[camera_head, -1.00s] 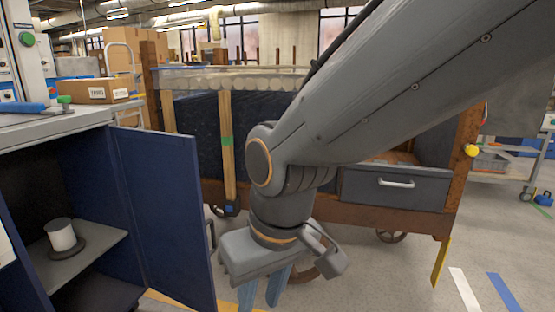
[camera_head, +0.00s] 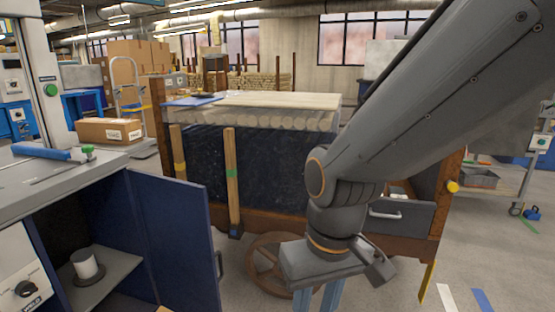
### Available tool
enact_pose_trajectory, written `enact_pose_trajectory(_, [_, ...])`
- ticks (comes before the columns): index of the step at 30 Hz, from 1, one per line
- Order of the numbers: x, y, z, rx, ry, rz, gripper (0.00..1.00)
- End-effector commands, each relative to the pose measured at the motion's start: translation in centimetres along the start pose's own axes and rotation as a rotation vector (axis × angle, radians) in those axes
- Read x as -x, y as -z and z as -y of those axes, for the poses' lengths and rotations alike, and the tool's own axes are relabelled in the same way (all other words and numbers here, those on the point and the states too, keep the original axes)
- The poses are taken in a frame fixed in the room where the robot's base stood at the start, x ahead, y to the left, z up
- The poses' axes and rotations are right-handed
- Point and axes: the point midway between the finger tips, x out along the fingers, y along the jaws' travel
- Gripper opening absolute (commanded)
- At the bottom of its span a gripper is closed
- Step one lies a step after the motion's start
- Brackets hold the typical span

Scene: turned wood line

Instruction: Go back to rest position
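My gripper (camera_head: 317,298) hangs at the lower middle of the head view, pointing down, with its two blue fingers running off the bottom edge. The fingers show a gap between them near the palm, but their tips are cut off. I see nothing held in the visible part. My arm comes in from the upper right and bends down to the gripper, in front of the wooden cart (camera_head: 276,222).
A cabinet with its blue door (camera_head: 176,240) open stands at left; a white cylinder (camera_head: 85,264) sits on its shelf (camera_head: 118,266). The cart's drawer (camera_head: 412,215) is partly behind my arm. A metal trolley (camera_head: 503,192) stands at right.

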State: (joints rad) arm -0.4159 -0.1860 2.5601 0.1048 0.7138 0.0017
Motion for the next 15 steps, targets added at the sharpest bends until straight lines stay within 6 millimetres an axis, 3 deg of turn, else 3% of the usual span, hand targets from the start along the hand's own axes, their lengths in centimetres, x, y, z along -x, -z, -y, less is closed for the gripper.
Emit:
enact_pose_trajectory(1, [1.9,-0.3,-0.6,-0.022,-0.006,0.003,0.29])
enact_pose_trajectory(15, [10.8,-2.4,-5.8,-0.192,-0.047,0.019,0.29])
